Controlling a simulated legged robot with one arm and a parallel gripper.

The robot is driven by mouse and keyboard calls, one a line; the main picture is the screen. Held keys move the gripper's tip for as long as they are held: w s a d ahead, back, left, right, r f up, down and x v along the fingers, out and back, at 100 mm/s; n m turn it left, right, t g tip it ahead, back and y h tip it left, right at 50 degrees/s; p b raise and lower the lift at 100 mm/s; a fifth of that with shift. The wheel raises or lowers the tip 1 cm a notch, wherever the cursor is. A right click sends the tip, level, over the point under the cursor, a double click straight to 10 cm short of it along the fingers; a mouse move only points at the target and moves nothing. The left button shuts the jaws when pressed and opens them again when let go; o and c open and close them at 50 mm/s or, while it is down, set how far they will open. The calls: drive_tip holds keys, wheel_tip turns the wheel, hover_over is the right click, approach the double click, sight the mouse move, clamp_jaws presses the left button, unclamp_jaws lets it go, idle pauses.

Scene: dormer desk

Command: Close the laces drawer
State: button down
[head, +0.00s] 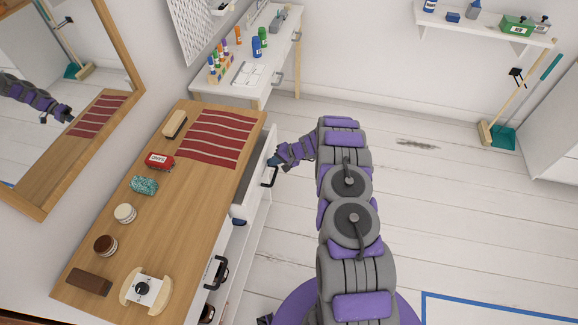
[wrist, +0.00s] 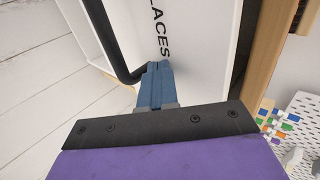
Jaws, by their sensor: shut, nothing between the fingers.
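The laces drawer (head: 266,150) is white and stands out from under the wooden desk's right edge in the head view. Its front, lettered "LACES" (wrist: 160,38), fills much of the wrist view. A black bar handle (head: 268,178) is on this front, and it also shows in the wrist view (wrist: 108,45). My gripper (head: 274,162) is at the drawer front, its blue fingers (wrist: 156,75) shut with nothing between them. The fingertips are beside the handle and close to the lettering; I cannot tell if they touch.
Another black handle (head: 216,272) sits lower on the desk's side. A white side table (head: 250,95) stands behind. The floor to the right (head: 460,210) is clear.

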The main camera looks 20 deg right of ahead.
drive_tip(key=w+a, duration=0.1)
drive_tip(key=a, duration=0.1)
drive_tip(key=w+a, duration=0.1)
drive_tip(key=a, duration=0.1)
drive_tip(key=w+a, duration=0.1)
drive_tip(key=a, duration=0.1)
drive_tip(key=shift+a+r, duration=0.1)
drive_tip(key=shift+a, duration=0.05)
drive_tip(key=shift+w+a+r, duration=0.15)
drive_tip(key=shift+a, duration=0.25)
drive_tip(key=shift+w+d, duration=0.1)
drive_tip(key=shift+d, duration=0.35)
drive_tip(key=shift+w+d, duration=0.1)
drive_tip(key=shift+a, duration=0.4)
drive_tip(key=shift+d+f, duration=0.2)
drive_tip(key=shift+d, duration=0.15)
drive_tip(key=s+d, duration=0.2)
drive_tip(key=d, duration=0.1)
drive_tip(key=shift+s+d+r, duration=0.25)
drive_tip(key=shift+s+r, duration=0.05)
drive_tip(key=shift+r, duration=0.05)
drive_tip(key=p+v, duration=0.1)
drive_tip(key=v, duration=0.8)
drive_tip(key=shift+d, duration=0.3)
